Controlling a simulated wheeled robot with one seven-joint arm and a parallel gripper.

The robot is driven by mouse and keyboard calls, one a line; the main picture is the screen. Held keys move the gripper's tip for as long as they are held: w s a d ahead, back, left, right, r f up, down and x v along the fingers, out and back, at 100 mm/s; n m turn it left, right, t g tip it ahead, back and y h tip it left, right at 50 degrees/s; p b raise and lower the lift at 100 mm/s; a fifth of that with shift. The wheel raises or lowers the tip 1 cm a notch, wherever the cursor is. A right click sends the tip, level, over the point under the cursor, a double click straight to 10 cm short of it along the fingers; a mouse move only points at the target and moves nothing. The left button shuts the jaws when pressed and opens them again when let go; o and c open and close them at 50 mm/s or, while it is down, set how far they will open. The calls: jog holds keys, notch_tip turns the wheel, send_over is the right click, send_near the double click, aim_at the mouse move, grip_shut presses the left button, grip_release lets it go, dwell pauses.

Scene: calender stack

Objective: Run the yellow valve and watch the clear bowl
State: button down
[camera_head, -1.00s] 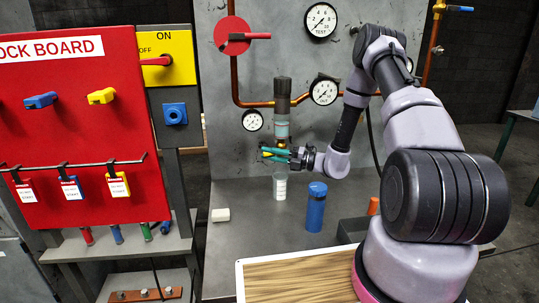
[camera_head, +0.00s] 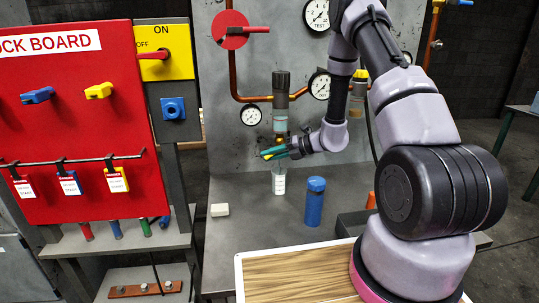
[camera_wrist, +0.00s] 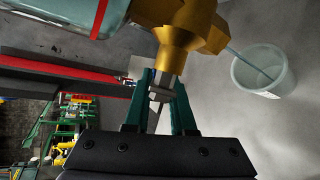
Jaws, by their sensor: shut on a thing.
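The yellow valve (camera_wrist: 180,40) is a brass-coloured body under a clear cylinder (camera_wrist: 98,14) in the wrist view. In the head view it (camera_head: 280,125) sits low on the upright column. My gripper (camera_wrist: 163,85) has its teal fingers shut on the valve's short grey stem (camera_wrist: 161,92); my gripper also shows in the head view (camera_head: 272,152). The clear bowl (camera_wrist: 262,72) looks like a translucent cup, standing below the valve. A thin pale stream (camera_wrist: 245,60) runs from the valve into it. The bowl also shows in the head view (camera_head: 279,182). Its fill level is unclear.
Copper pipes and gauges (camera_head: 251,115) are close behind. The red lock board (camera_head: 75,120) stands at left.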

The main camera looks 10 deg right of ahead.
dwell(0.5)
jog(key=c, duration=0.8)
grip_release()
jog(key=v, duration=1.1)
jog(key=shift+a, duration=0.1)
dwell(5.1)
